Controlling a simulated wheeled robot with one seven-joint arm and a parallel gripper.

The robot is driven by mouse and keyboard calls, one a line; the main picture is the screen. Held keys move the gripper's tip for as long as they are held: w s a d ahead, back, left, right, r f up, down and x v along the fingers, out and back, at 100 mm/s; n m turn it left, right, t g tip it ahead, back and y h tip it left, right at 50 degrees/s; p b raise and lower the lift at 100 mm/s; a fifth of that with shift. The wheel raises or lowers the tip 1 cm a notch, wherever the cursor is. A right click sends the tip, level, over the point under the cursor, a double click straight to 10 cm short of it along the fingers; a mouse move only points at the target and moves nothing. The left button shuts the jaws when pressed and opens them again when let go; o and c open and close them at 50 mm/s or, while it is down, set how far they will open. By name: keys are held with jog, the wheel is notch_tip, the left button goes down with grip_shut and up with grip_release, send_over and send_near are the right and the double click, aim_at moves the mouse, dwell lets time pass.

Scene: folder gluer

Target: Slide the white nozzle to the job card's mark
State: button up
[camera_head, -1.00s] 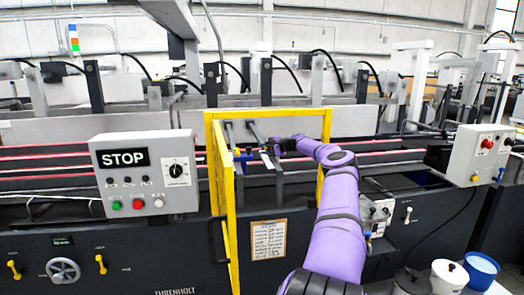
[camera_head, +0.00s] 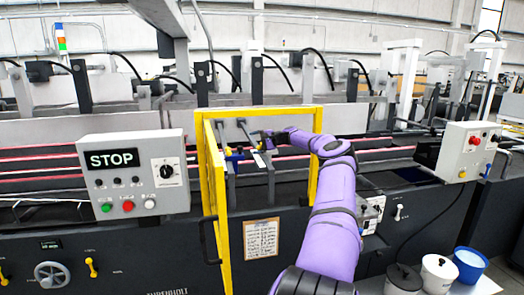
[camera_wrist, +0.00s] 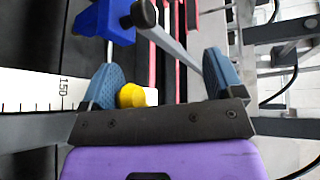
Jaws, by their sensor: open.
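In the wrist view, a small white piece (camera_wrist: 151,97) with a yellow knob (camera_wrist: 131,96) lies between my fingers, nearer the left one; it looks like the white nozzle, mostly hidden behind my gripper. My gripper (camera_wrist: 160,80) is open, with blue pads, and I see no grip on the piece. A white scale (camera_wrist: 35,90) marked 150 lies at the left finger. A blue block (camera_wrist: 105,22) sits beyond. In the head view, my gripper (camera_head: 264,140) reaches inside the yellow frame. The job card (camera_head: 261,239) hangs on the front panel, its writing too small to read.
A yellow guard frame (camera_head: 213,190) stands around the opening my arm reaches through. A grey bar with a black end (camera_wrist: 172,40) crosses in front of the fingers. A STOP panel (camera_head: 131,175) stands left and a control box (camera_head: 466,152) right. Pots (camera_head: 438,272) stand lower right.

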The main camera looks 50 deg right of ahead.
jog(key=shift+o, duration=1.2)
jog(key=s+a+r, duration=0.2)
jog(key=s+a, duration=0.7)
jog(key=s, duration=0.1)
jog(key=shift+s+a+r, duration=0.25)
jog(key=shift+s+a, duration=0.05)
jog(key=shift+s, duration=0.1)
jog(key=s+d, duration=0.2)
jog(key=s, duration=0.3)
jog(key=shift+s+d+r, duration=0.25)
jog(key=shift+d+r, duration=0.1)
jog(key=shift+r, duration=0.1)
jog(key=shift+s+r, duration=0.2)
jog(key=shift+s, duration=0.25)
jog(key=c, duration=0.5)
jog(key=shift+f+v, duration=0.2)
jog(key=shift+v, duration=1.2)
jog(key=shift+f+v, duration=0.15)
jog(key=shift+v, duration=1.25)
jog(key=shift+d, duration=0.15)
jog(key=shift+c, duration=0.3)
